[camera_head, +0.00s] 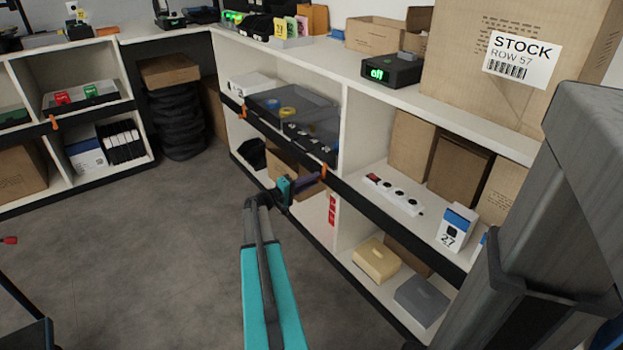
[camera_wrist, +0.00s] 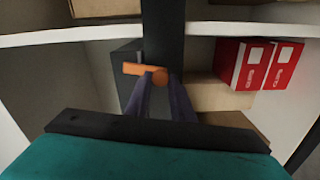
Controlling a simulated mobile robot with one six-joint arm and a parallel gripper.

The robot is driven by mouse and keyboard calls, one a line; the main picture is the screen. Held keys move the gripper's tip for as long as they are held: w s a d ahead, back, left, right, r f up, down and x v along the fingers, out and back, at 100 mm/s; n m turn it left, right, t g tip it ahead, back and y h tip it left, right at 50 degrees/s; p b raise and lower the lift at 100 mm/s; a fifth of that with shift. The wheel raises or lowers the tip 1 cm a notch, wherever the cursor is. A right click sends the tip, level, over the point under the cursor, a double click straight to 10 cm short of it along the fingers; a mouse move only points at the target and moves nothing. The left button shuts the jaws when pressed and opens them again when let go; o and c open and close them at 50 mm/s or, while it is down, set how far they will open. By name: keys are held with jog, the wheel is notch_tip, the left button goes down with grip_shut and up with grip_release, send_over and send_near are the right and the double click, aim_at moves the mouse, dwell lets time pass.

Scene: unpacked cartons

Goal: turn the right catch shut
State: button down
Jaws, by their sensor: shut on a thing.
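The right catch (camera_head: 324,170) is a small orange lever on the dark rail at the near end of the shelf with the grey tray. In the head view it looks upright. The left catch (camera_head: 243,109) is orange, at the tray's far end.
The grey tray (camera_head: 290,113) holds yellow and blue rolls. A power strip (camera_head: 393,194) and a white-and-blue box (camera_head: 456,228) stand on the shelf to the right. Red boxes (camera_wrist: 258,65) show close by in the wrist view. The grey floor (camera_head: 160,250) at left is clear.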

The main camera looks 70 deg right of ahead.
jog(key=shift+w+n+p, duration=0.1)
jog(key=shift+n+p, duration=0.4)
jog(key=shift+n, duration=0.6)
jog(key=c, duration=1.5)
grip_release()
jog(key=shift+c, duration=0.2)
jog(key=p+v, duration=0.2)
jog(key=v, duration=1.1)
jog(key=shift+a, duration=0.35)
jog(key=shift+w+f, duration=0.1)
jog(key=shift+w, duration=0.05)
